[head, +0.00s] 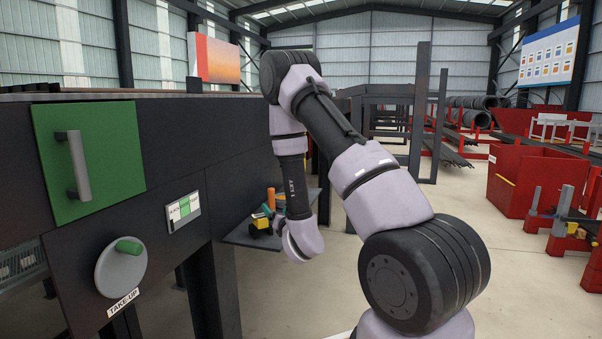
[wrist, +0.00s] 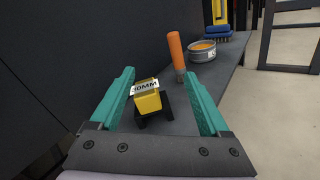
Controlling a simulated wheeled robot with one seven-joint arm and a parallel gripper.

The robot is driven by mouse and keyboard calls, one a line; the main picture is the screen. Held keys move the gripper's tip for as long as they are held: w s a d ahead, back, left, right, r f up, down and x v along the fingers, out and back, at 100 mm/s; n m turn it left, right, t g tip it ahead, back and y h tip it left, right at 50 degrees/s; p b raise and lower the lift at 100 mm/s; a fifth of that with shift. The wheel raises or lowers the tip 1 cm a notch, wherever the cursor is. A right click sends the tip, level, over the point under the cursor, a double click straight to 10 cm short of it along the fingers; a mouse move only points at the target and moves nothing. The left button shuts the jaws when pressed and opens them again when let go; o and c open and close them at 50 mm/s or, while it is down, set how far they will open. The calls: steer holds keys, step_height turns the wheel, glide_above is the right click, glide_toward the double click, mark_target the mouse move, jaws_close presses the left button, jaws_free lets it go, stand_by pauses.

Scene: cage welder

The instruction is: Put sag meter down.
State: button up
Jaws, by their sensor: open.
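My gripper (wrist: 158,74) is open, with one teal finger on each side of the block. Gaps show between the block and both fingers. Its feet appear to rest on the shelf. In the head view the yellow block (head: 262,224) is small at the shelf's near end, beside my wrist, which partly hides the gripper.
Beyond the block on the shelf are an orange-handled tool (wrist: 176,50), a round tin (wrist: 202,50) and a blue brush (wrist: 218,34). The dark machine wall (wrist: 60,50) rises close on the left. Right of the shelf is open floor (head: 400,215), with red bins (head: 530,165) farther off.

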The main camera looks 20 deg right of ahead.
steer(key=s+d+r+m+g+h, duration=0.1)
steer(key=s+d+r+m+g, duration=0.1)
steer(key=r+m, duration=0.75)
steer(key=s+d+r+m+g+h, duration=0.1)
steer(key=d+r+m+g, duration=0.15)
steer(key=r+m, duration=0.7)
steer(key=s+a+r+m+g+y, duration=0.1)
steer(key=s+r+m+g, duration=0.2)
steer(key=s+m, duration=0.5)
steer(key=s+a+r+m+g+y, duration=0.2)
steer(key=s+r+m, duration=0.3)
steer(key=s, duration=1.5)
steer(key=m+g, duration=0.1)
steer(key=m, duration=0.3)
steer(key=shift+s+a, duration=0.25)
steer(key=shift+s, duration=0.05)
